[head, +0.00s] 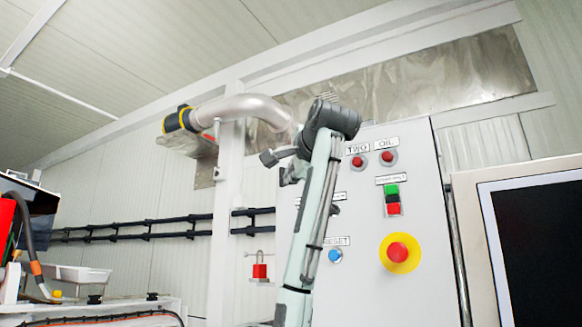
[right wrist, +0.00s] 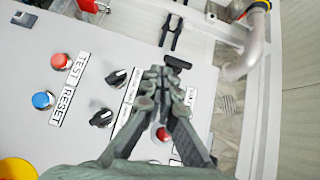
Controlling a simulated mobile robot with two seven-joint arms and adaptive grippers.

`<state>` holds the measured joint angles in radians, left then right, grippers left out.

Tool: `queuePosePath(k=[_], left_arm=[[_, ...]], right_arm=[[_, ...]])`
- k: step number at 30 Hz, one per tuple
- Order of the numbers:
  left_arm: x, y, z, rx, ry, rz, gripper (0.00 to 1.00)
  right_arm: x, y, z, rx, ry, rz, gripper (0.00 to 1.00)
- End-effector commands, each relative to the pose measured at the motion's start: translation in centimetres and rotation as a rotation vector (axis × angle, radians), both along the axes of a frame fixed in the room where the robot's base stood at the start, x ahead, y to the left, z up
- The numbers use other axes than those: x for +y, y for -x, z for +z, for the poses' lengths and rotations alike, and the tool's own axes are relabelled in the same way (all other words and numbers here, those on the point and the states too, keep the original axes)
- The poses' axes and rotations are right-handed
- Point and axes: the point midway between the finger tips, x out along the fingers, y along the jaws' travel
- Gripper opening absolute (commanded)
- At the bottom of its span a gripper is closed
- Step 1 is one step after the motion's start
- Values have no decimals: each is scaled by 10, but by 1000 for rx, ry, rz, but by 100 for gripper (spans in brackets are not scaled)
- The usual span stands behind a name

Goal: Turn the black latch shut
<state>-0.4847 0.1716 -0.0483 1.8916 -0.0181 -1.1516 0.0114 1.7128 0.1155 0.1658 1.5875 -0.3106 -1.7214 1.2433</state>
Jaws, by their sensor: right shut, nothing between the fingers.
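The black latch (right wrist: 178,62) is at the edge of the grey control panel in the right wrist view, its short bar lying across near that edge. My right gripper (right wrist: 164,72) is shut and empty, its fingertips right beside the latch. Whether they touch it I cannot tell. In the head view my right gripper (head: 288,172) is at the panel's left edge, partly hidden behind my raised arm. My left gripper is not in view.
The panel (head: 365,270) carries a red emergency button on yellow (head: 399,252), a blue button (head: 335,255) and black knobs (right wrist: 121,77). A thick pipe (head: 245,106) passes at upper left. A red padlock (head: 260,270) hangs left of the panel. A screen (head: 540,245) stands right.

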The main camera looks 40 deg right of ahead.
Motion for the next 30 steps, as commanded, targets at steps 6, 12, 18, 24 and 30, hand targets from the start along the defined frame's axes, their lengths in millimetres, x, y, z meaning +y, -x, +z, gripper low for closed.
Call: queuePosePath(k=[6,12,18,24,30], left_arm=[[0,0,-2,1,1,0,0],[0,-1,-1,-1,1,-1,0],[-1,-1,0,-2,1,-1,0],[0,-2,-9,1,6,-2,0],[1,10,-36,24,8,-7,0]], right_arm=[[-3,35,42,-84,-75,1,0],[-3,38,45,-90,-81,1,0],[-3,37,45,-89,-79,0,0],[-12,16,45,-84,-80,0,0],[-27,-19,46,-84,-79,0,0]])
